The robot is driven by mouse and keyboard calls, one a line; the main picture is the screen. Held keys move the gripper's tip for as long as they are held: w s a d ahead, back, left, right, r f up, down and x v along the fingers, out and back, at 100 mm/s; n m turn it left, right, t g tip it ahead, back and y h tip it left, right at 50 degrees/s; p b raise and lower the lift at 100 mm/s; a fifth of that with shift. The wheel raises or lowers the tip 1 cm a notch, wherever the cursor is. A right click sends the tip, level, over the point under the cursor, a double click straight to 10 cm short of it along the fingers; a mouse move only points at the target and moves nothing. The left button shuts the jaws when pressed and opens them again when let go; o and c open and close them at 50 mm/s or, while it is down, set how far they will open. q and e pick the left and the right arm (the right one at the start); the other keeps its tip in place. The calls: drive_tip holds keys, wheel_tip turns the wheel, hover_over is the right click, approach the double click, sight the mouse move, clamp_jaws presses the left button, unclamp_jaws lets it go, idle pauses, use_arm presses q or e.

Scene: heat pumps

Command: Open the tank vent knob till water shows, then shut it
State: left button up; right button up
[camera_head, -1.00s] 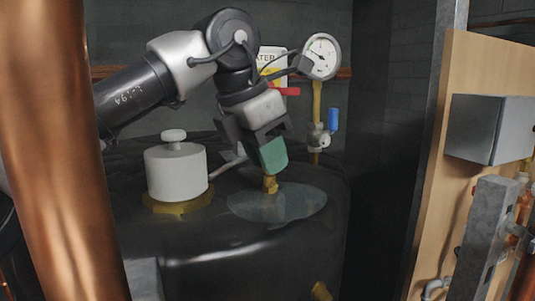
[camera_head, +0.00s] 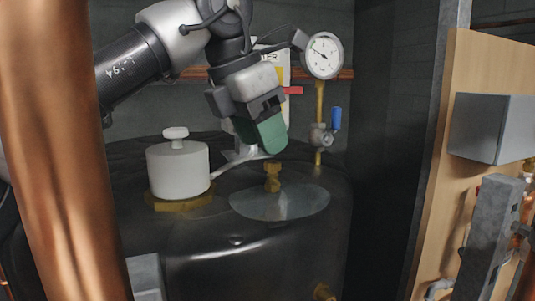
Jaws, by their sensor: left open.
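The black tank (camera_head: 220,265) fills the lower middle. A small brass vent fitting with its knob (camera_head: 272,177) stands upright on the tank top. A pale, glossy puddle of water (camera_head: 295,205) lies around its foot. My left gripper (camera_head: 264,140), with green finger pads, is open and empty. It hangs above and slightly left of the vent, with a gap between pads and brass. From this side the pads overlap, so the opening between them is hard to see. Whether the vent is turned open or shut cannot be told. My right gripper is not in view.
A white capped cylinder (camera_head: 177,168) on a brass base stands left of the vent. Behind are a pressure gauge (camera_head: 323,55) and a blue-handled valve (camera_head: 336,118). A thick copper pipe (camera_head: 60,170) blocks the left foreground. A wooden board with a grey box (camera_head: 495,127) stands right.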

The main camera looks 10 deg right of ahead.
use_arm(q)
drive_tip(key=v, duration=0.7)
drive_tip(key=shift+a+r, duration=0.2)
drive_tip(key=shift+r, duration=0.05)
drive_tip(key=shift+s, duration=0.1)
